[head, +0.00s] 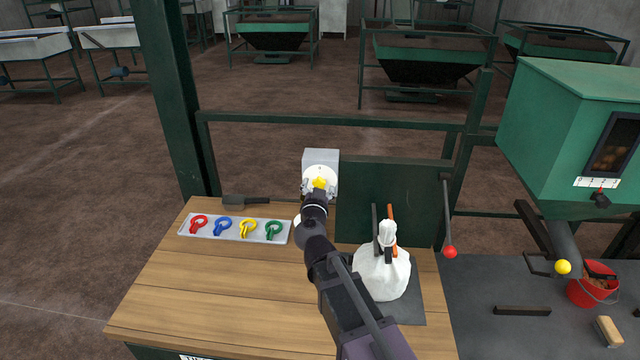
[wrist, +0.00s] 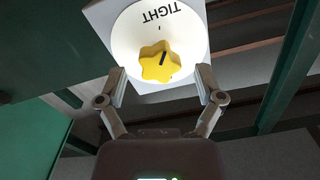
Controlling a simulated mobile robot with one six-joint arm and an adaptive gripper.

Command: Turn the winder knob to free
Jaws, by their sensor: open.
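The winder knob is a yellow lobed knob (wrist: 160,63) on a round white dial of a grey box (head: 321,158). In the wrist view a black line on the knob points up and slightly right, toward a small tick below the word TIGHT. The word FREE does not show. The knob also shows in the head view (head: 319,183), partly hidden behind my gripper. My gripper (wrist: 160,88) is open, with one finger on each side of the knob's lower part. The fingers look apart from the knob.
A white tied bag (head: 383,275) stands right of my arm on the wooden table (head: 190,300). A tray (head: 282,237) with coloured clips lies left. A dark green panel (head: 410,190) stands right of the box. A red-ended lever (head: 449,252) hangs beyond it.

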